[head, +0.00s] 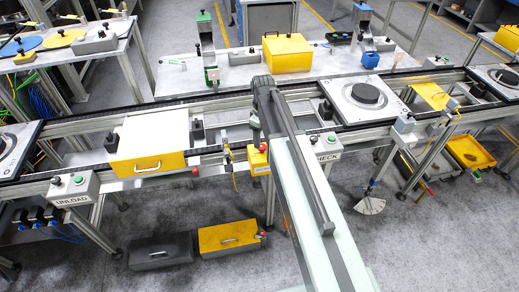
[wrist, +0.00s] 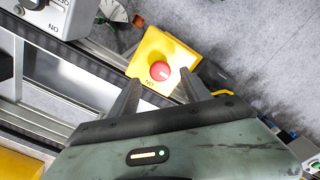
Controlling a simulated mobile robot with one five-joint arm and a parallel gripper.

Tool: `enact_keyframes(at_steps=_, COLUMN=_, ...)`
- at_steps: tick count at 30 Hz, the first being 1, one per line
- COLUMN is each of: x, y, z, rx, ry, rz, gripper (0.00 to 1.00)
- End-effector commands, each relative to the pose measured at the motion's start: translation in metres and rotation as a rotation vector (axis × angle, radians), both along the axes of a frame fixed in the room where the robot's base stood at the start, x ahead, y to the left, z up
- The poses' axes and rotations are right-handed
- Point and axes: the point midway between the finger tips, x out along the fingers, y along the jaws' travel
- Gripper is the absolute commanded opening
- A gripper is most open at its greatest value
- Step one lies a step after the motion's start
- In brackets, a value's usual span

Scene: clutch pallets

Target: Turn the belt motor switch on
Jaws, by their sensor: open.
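My gripper (wrist: 159,78) is open, its two fingers on either side of a round red button (wrist: 160,71) in the wrist view. The button sits on a yellow box (wrist: 152,48) with partly hidden lettering; I cannot tell whether the fingers touch it. In the head view a yellow box (head: 258,160) shows beside my arm on the conveyor's front rail; my fingers are not visible there. A grey box (wrist: 85,12) with a dark control and partial lettering is at the wrist view's top left. I cannot read any label naming the belt motor switch.
The conveyor carries a white-and-yellow drawer unit (head: 152,140) and a plate with a black disc (head: 366,94).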

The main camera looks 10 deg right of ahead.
Motion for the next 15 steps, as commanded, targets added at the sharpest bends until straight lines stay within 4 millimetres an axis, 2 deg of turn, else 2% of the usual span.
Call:
enact_keyframes(at_steps=1, x=0.000, y=0.000, z=-0.020, rx=0.000, ry=0.000, rz=0.000, gripper=0.56)
enact_keyframes(at_steps=6, x=0.000, y=0.000, z=-0.040, rx=0.000, ry=0.000, rz=0.000, gripper=0.56)
enact_keyframes(at_steps=15, x=0.000, y=0.001, z=-0.039, rx=0.000, ry=0.000, rz=0.000, gripper=0.56)
